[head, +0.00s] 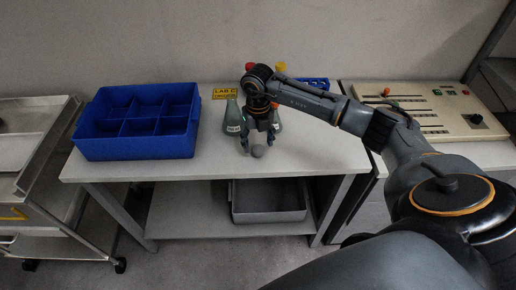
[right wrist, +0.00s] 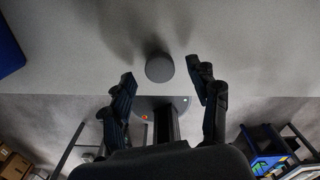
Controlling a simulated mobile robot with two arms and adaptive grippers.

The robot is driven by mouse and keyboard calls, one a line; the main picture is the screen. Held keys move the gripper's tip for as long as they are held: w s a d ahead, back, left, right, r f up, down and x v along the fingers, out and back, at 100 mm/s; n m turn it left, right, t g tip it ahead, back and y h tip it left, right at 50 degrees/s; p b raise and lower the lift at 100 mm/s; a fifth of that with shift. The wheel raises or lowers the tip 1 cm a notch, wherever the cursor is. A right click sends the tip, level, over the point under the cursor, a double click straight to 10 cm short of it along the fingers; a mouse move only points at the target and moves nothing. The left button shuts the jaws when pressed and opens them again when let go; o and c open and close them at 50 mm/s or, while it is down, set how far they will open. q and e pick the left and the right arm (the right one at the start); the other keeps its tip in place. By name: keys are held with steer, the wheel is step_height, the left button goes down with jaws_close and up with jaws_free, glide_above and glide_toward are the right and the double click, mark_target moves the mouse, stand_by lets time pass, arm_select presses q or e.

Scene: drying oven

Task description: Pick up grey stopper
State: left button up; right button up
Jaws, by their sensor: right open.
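The grey stopper (head: 258,151) stands on the white table (head: 330,158) near its front edge. In the right wrist view the stopper (right wrist: 159,67) is a dark round disc ahead of and between the fingertips. My right gripper (head: 259,143) points down at it, with fingers spread; the gripper (right wrist: 160,80) is open and empty in the right wrist view. I cannot tell whether a finger touches the stopper. My left gripper is not in view.
A blue divided crate (head: 140,151) stands on the table's left. Flasks (head: 233,118) with coloured stoppers stand close behind my gripper. A blue rack (head: 313,83) is at the back. A control panel (head: 430,108) is at right, a metal cart (head: 40,160) at left.

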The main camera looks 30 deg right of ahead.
mark_target(258, 148)
steer(key=shift+f, duration=1.6)
steer(key=c, duration=0.9)
steer(key=shift+o, duration=0.2)
steer(key=shift+r, duration=0.1)
